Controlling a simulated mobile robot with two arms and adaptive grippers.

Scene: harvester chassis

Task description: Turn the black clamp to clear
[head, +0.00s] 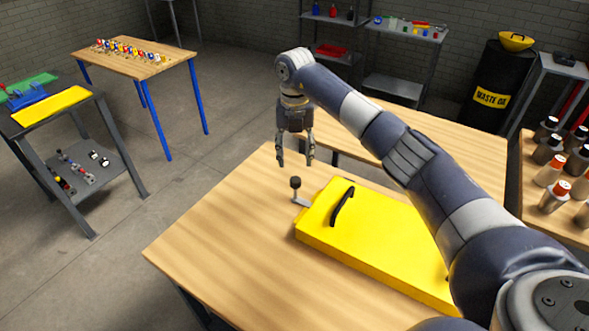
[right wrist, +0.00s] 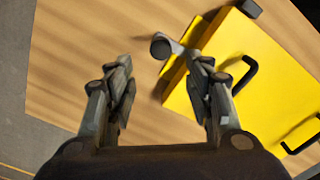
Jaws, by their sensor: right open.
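The black clamp (head: 296,184) is a small black knob on a grey lever at the left corner of the yellow chassis panel (head: 365,240). The panel lies on the wooden table and has a black handle (head: 342,206). My right gripper (head: 296,163) is open and empty, pointing down above and just behind the clamp. In the right wrist view the clamp knob (right wrist: 160,47) shows beyond the fingertips of the right gripper (right wrist: 164,72), between the two fingers and apart from them. My left gripper is not in view.
The wooden table (head: 220,240) is bare to the left of the panel. A second wooden table (head: 440,140) stands behind. Several bottles (head: 555,195) stand on a table at the right. A side table (head: 130,65) with small items is at the far left.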

